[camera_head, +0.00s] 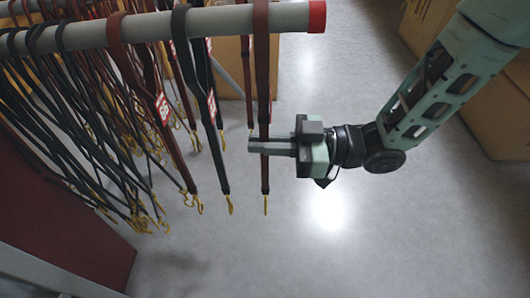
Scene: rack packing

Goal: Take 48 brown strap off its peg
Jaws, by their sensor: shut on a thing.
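A brown strap (262,75) hangs over the grey rail (215,20), the one closest to the rail's red end cap (317,16). It runs straight down to a brass-coloured clip (265,205). My gripper (257,146) reaches in from the right and is shut on this brown strap, partway down its length. The strap still loops over the rail. The fingers hide a short part of it, and I cannot read a number on it.
A black strap (212,130) with a red-and-white tag hangs just left of it, then a dark red strap (165,125) with a similar tag. Several more straps crowd the left. Cardboard boxes (460,90) stand at the right. The grey floor (370,230) below is clear.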

